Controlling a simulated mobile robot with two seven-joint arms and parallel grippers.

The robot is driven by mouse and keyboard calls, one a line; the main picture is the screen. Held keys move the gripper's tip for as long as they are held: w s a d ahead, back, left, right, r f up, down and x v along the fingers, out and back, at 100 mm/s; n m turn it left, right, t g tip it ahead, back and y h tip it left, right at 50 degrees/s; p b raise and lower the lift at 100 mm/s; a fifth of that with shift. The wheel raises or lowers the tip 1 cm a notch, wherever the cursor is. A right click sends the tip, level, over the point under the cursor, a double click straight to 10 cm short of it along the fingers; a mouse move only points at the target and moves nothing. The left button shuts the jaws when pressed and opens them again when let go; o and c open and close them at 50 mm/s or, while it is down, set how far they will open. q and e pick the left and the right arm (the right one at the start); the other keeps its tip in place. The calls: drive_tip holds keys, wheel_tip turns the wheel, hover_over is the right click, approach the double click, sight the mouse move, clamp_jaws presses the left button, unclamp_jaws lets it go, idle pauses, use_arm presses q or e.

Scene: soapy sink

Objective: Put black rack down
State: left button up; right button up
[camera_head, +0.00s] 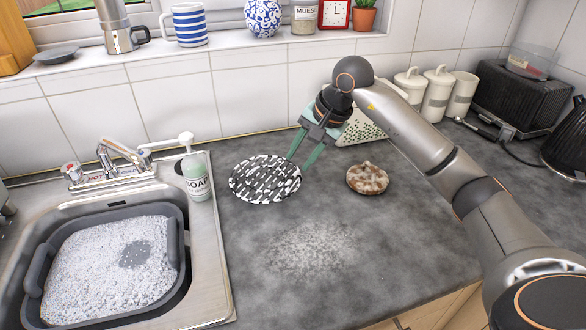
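A round, flat black-and-white slatted piece (265,179), which may be the black rack, lies on or just above the grey counter, right of the soap bottle. I cannot tell for sure that it is the rack. My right gripper (299,162) is at its upper right edge, pointing down and left. Its two teal fingers are spread apart with nothing seen between them. Whether a finger touches the piece is unclear. My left gripper is not in view.
A sink basin (175,232) with foamy water is at the left, beside a tap (120,158) and soap bottle (195,176). A brown-and-white round item (367,178) lies right of the gripper. White canisters (437,94) stand behind. The front counter is clear except for a pale foamy patch (310,248).

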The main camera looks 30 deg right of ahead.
drive_tip(key=v, duration=0.5)
drive_tip(key=shift+r, duration=0.1)
idle(0.4)
